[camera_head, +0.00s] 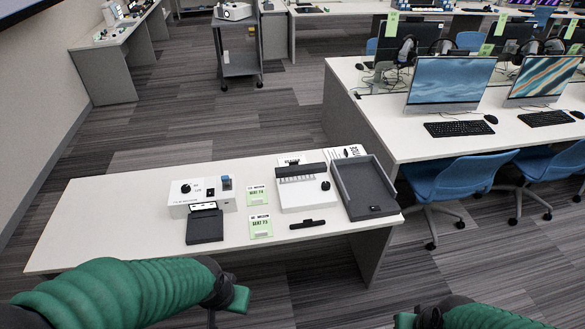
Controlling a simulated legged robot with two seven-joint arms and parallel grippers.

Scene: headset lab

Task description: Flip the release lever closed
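A white table (110,215) stands in front of me with two small white machines on it. I cannot tell which part is the release lever. My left gripper (238,298) is low, in front of the table, apart from both machines. My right gripper (406,320) is at the bottom edge, partly cut off.
A dark open tray (362,215) lies at the table's right end. Green cards (259,226) and a black bar-shaped piece (307,224) lie near the machines. The table's left part is clear. A desk with monitors (450,82) and blue chairs (460,180) stands at the right.

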